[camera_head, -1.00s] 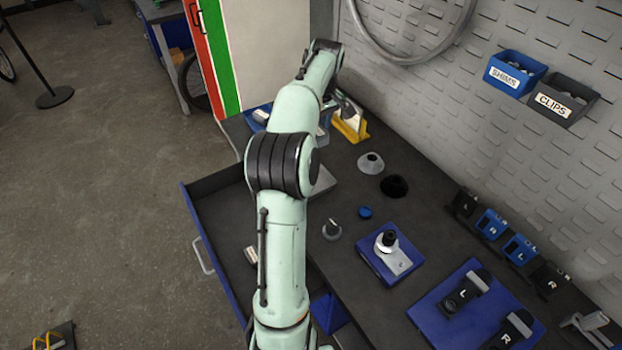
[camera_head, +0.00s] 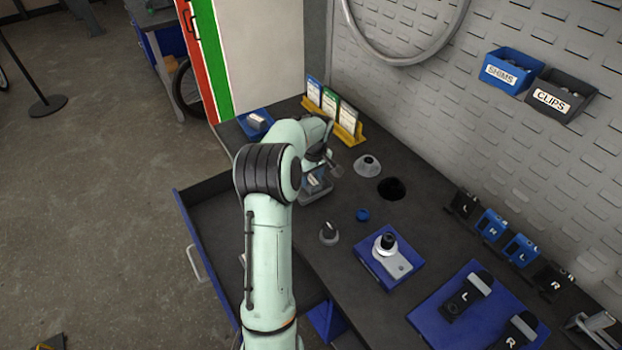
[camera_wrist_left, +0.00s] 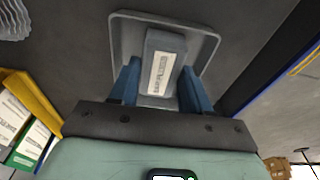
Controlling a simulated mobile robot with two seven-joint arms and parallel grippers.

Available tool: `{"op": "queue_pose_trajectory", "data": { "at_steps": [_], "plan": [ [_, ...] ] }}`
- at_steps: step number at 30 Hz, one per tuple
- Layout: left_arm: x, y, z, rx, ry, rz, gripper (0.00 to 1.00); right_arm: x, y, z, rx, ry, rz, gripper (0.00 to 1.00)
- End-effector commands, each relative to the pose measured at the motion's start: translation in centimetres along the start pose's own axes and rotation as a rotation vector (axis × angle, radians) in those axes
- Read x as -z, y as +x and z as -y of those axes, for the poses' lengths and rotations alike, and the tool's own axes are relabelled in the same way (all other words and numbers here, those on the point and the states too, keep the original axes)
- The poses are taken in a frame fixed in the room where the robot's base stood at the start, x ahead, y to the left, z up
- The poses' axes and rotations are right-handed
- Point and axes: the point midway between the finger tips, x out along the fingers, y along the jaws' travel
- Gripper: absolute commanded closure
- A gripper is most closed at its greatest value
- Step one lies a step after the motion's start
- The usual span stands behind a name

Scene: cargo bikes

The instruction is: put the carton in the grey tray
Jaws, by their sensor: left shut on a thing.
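The carton (camera_wrist_left: 162,65) is a dark grey box with a white printed label. In the left wrist view it stands between the two blue fingers of my left gripper (camera_wrist_left: 160,88), which is shut on it. The grey tray (camera_wrist_left: 207,48) has a raised rim and lies behind the carton, which is inside the tray's outline. I cannot tell whether the carton touches the tray floor. In the head view my left gripper (camera_head: 320,172) is at the grey tray (camera_head: 318,195), and my arm hides part of both. My right gripper is not in view.
A yellow rack of cards (camera_head: 348,132) stands behind the tray. A blue tray with a small box (camera_head: 258,121) is at the bench's far left end. A grey cone (camera_head: 367,165) and black ring (camera_head: 391,188) are to the right. An open drawer (camera_head: 212,215) juts out left.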

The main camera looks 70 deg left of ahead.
Motion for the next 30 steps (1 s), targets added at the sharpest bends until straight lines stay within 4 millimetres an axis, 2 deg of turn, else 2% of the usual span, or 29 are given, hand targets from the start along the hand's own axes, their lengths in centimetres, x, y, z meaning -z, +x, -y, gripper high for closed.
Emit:
{"op": "queue_pose_trajectory", "data": {
  "at_steps": [3,15,16,18,26,30],
  "plan": [
    [-0.2,1.1,0.0,0.000,0.000,0.000,0.85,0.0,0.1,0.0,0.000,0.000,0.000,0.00],
    [-0.2,1.5,0.0,0.000,0.000,-0.001,0.85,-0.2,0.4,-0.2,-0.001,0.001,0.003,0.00],
    [-0.2,1.5,0.0,0.000,0.000,0.000,0.46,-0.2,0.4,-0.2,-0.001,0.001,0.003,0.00],
    [-0.2,1.4,0.0,-0.001,-0.001,0.000,0.27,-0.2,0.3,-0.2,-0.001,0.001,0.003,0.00],
    [-0.2,1.4,0.0,-0.001,0.000,0.000,0.27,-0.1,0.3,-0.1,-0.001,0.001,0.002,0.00],
    [-0.1,0.5,-0.1,-0.003,0.000,-0.002,0.27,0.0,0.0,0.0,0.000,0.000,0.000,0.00]
  ]
}}
